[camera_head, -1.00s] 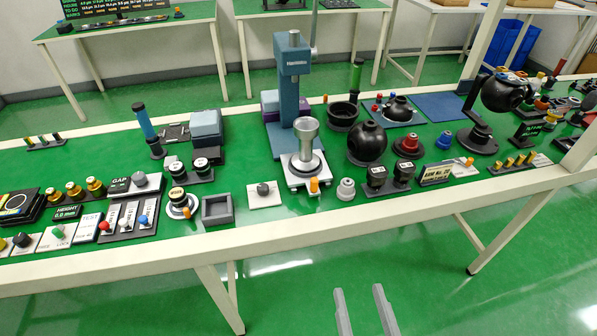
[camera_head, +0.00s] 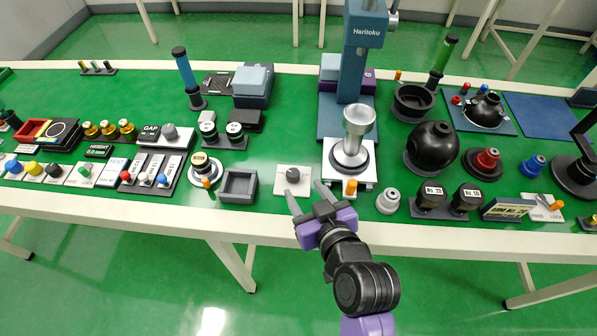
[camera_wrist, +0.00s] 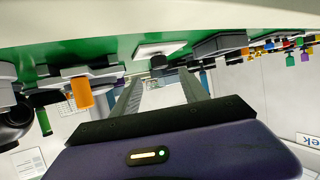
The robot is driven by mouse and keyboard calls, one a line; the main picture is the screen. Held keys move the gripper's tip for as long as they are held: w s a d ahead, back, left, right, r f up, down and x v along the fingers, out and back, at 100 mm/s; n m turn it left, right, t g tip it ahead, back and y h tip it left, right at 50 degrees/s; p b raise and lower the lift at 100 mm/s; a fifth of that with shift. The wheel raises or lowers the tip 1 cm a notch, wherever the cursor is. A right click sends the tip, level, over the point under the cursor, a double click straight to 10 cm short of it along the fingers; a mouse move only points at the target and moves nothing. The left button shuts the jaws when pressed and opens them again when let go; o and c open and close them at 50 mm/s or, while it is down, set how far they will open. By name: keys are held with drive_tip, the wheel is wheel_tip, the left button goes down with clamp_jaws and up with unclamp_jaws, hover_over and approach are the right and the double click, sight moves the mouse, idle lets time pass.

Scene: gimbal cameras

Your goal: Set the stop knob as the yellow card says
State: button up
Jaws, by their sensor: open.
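A dark round knob (camera_head: 293,174) on a square white plate (camera_head: 282,187) lies near the table's front edge, left of the blue press; I read no label on it. A small tilted sign with a yellowish face (camera_head: 506,210) stands at the right front; its lettering is too small to read surely. My gripper (camera_head: 306,190) is open and empty, its fingers pointing at the plate, one tip on each side of the knob's near side in the picture. The wrist view is upside down; the knob (camera_wrist: 158,62) shows beyond and between the fingertips (camera_wrist: 160,80). Contact is not visible.
A grey open box (camera_head: 238,199) stands left of the plate. The press base (camera_head: 368,178) with an orange knob (camera_head: 350,187) is close on the right, then a light grey stepped piece (camera_head: 388,201). The white front rail (camera_head: 420,235) runs under my arm.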

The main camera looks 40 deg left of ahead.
sight(294, 176)
drive_tip(key=shift+x, duration=3.55)
clamp_jaws()
